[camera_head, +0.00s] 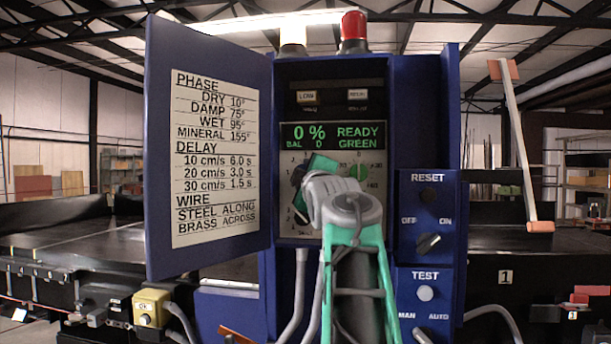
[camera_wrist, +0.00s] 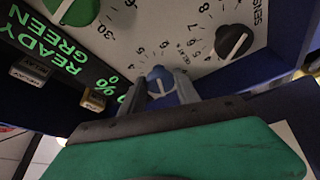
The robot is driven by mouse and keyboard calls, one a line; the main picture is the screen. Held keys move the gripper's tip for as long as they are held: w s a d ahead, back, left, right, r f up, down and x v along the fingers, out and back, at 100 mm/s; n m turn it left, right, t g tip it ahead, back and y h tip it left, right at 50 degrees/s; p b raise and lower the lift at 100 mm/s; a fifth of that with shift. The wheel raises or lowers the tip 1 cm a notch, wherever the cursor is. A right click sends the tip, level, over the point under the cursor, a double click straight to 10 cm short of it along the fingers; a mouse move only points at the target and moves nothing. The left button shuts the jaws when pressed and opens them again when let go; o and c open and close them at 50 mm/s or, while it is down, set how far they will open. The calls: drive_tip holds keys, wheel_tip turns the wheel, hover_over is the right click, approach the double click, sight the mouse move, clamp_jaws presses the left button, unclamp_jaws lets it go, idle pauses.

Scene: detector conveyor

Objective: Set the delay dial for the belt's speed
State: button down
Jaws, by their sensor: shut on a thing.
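A blue dial (camera_wrist: 158,80) with a pale pointer line sits between the two fingers of my gripper (camera_wrist: 161,90) in the wrist view. The fingers are shut on it, one on each side. Small numbers ring it, partly hidden by the fingers; its label is too small to read surely. In the head view my arm covers much of the control panel (camera_head: 372,225), and the dial's setting cannot be read there. The chart (camera_head: 214,160) on the open door lists delay: 10 cm/s 6.0 s, 20 cm/s 3.0 s, 30 cm/s 1.5 s.
A green dial (camera_head: 359,171) and a black dial (camera_wrist: 234,42) are close to my gripper. The display (camera_head: 333,136) reads 0 %, BAL 0, READY, GREEN. RESET (camera_head: 428,240) and TEST (camera_head: 425,293) boxes stand right. The open door (camera_head: 257,150) bounds the left.

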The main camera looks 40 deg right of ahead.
drive_tip(key=c, duration=0.9)
unclamp_jaws()
drive_tip(key=b+v, duration=0.3)
drive_tip(key=v, duration=0.5)
drive_tip(key=shift+w, duration=0.1)
